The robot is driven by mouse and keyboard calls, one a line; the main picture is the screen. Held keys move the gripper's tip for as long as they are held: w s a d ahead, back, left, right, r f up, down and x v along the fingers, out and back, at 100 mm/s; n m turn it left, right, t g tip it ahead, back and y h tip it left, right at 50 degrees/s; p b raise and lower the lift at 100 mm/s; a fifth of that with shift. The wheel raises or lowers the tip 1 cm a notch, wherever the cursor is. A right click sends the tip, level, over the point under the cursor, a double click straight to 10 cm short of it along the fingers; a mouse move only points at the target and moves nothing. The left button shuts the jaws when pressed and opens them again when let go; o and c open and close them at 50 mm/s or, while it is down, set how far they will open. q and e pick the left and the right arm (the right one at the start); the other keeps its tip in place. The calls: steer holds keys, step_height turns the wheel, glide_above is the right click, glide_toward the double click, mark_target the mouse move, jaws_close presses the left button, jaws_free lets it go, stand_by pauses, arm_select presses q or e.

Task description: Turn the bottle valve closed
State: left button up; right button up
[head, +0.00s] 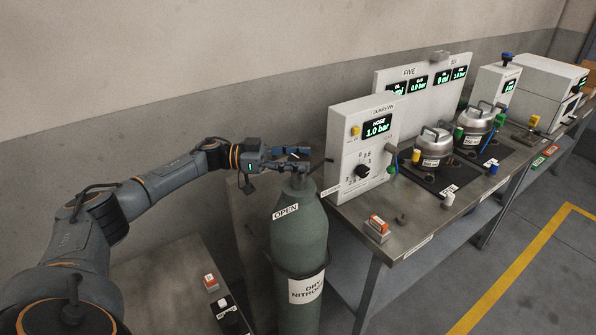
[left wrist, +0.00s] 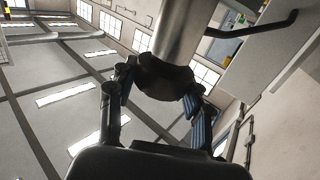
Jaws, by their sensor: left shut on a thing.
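A green gas bottle (head: 300,235) stands upright left of the bench, with an "OPEN" label on its shoulder and a "DRY NITROGEN" label on its body. My left gripper (head: 297,160) is at the top of the bottle. In the left wrist view my left gripper (left wrist: 160,92) has its two fingers on either side of the dark round bottle valve (left wrist: 166,80), shut on it. A grey metal cylinder shape rises beyond the valve there. In the head view the gripper mostly hides the valve. My right gripper is not in view.
A control box (head: 362,150) reading "HOSE 1.0 bar" stands on the metal bench (head: 410,230) close right of the bottle. Silver pots (head: 434,147) and more panels stand farther along. A low grey table (head: 170,285) with small blocks is left of the bottle.

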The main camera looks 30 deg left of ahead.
arm_select(q)
steer(key=shift+f+m+g+h+b, duration=0.1)
steer(key=shift+m+g+h+b, duration=0.4)
steer(key=shift+m+g+b, duration=0.45)
steer(key=shift+g, duration=0.35)
steer(key=o, duration=1.2)
steer(key=shift+w+d, duration=0.1)
steer(key=shift+c, duration=0.2)
steer(key=v, duration=1.2)
steer(key=shift+f, duration=0.1)
